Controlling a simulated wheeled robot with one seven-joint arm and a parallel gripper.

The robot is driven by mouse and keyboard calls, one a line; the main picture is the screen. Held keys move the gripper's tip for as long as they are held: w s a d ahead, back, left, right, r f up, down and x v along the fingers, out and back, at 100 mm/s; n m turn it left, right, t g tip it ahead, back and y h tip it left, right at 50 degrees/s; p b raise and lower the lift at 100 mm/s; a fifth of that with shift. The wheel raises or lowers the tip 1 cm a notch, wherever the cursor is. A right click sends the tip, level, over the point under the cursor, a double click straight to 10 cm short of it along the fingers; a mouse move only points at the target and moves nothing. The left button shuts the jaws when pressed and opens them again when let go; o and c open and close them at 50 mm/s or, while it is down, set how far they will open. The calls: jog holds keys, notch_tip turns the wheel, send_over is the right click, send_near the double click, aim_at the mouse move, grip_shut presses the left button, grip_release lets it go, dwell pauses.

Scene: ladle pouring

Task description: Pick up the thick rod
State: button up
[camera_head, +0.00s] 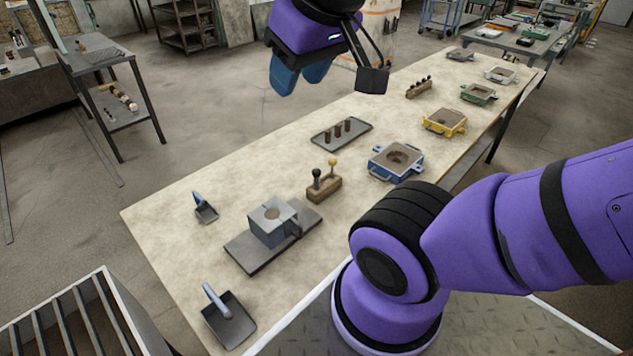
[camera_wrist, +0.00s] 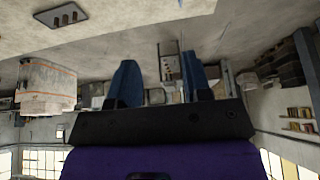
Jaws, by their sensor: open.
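My gripper (camera_head: 299,82) is open and empty, held high above the far left side of the long table. Its two blue fingers stand apart in the wrist view (camera_wrist: 159,82). A wooden block (camera_head: 325,189) on the table holds two upright rods, one with a black knob (camera_head: 316,173) and one with a yellow knob (camera_head: 333,163). Beyond it, a dark tray (camera_head: 357,128) carries three short brown upright cylinders (camera_head: 338,131). Farther back, a small wooden block (camera_head: 418,91) holds several dark pegs. I cannot tell which of these is the thick rod.
The table (camera_head: 170,235) also bears a blue box mould (camera_head: 396,160), a yellow one (camera_head: 445,121), a green one (camera_head: 478,93), a grey block (camera_head: 272,222) on a plate, and two handled scoops (camera_head: 229,318) (camera_head: 205,208). The table's left part has bare room.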

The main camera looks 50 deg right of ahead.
jog(key=shift+o, duration=0.8)
jog(key=shift+w, duration=0.15)
jog(key=w+d+f+g, duration=0.2)
jog(key=w+d+f, duration=0.25)
jog(key=w, duration=0.55)
jog(key=m+g, duration=0.3)
send_over(316, 177)
jog(key=w+d, duration=0.1)
jog(key=f, duration=2.7)
jog(key=shift+w+d+f, duration=0.1)
jog(key=shift+d+f, duration=0.1)
jog(key=shift+f, duration=0.15)
notch_tip(316, 177, down, 5)
jog(key=shift+r, duration=0.1)
jog(key=shift+a+f, duration=0.1)
jog(key=shift+f, duration=2.95)
